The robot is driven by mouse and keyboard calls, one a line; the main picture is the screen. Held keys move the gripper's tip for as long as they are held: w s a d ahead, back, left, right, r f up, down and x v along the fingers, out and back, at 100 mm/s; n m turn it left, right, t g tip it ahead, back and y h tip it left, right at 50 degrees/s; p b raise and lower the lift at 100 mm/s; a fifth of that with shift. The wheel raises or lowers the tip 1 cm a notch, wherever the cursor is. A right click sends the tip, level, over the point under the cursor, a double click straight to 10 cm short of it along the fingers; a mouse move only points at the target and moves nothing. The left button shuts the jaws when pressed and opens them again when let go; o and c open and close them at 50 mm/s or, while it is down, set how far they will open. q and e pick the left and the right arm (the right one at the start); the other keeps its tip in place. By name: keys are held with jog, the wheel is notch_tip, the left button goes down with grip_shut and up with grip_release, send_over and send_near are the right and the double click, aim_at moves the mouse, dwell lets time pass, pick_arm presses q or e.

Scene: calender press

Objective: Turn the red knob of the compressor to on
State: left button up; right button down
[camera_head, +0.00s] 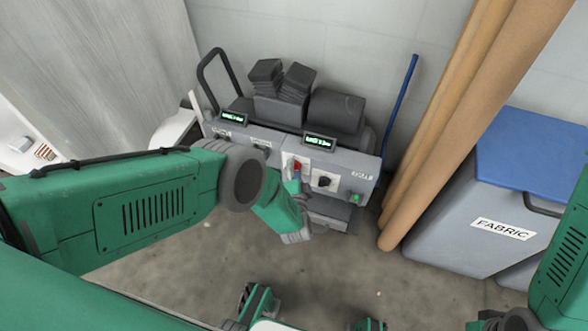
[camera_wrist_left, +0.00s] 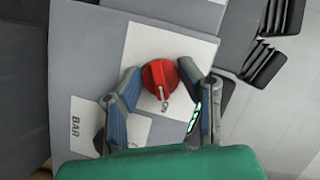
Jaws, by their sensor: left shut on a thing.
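The compressor (camera_head: 345,160) is a grey machine against the back wall, with a panel of displays and knobs. Its red knob (camera_head: 297,167) sits on a white plate near the panel's middle; in the left wrist view the red knob (camera_wrist_left: 160,80) is round with a raised handle. My left gripper (camera_head: 294,182) reaches the panel from the left and covers part of it. In the left wrist view my left gripper (camera_wrist_left: 163,85) has a finger on either side of the red knob and is shut on it. My right gripper is not clearly seen; only green arm parts show at lower right.
A black knob (camera_head: 323,181) and a green switch (camera_head: 355,198) sit right of the red knob. Brown rolls (camera_head: 440,140) lean at the right, beside a grey fabric bin (camera_head: 460,215) with a blue lid (camera_head: 530,150). The floor (camera_head: 350,270) in front is mostly clear.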

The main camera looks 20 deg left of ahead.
pick_arm(q)
jog(key=shift+s+d+f+m, duration=0.1)
jog(key=shift+s+f+m, duration=0.2)
jog(key=shift+m, duration=0.2)
jog(key=o, duration=1.1)
jog(key=shift+w, duration=0.15)
jog(key=shift+r, duration=0.1)
jog(key=v, duration=1.2)
jog(key=shift+f, duration=0.35)
jog(key=shift+d, duration=0.1)
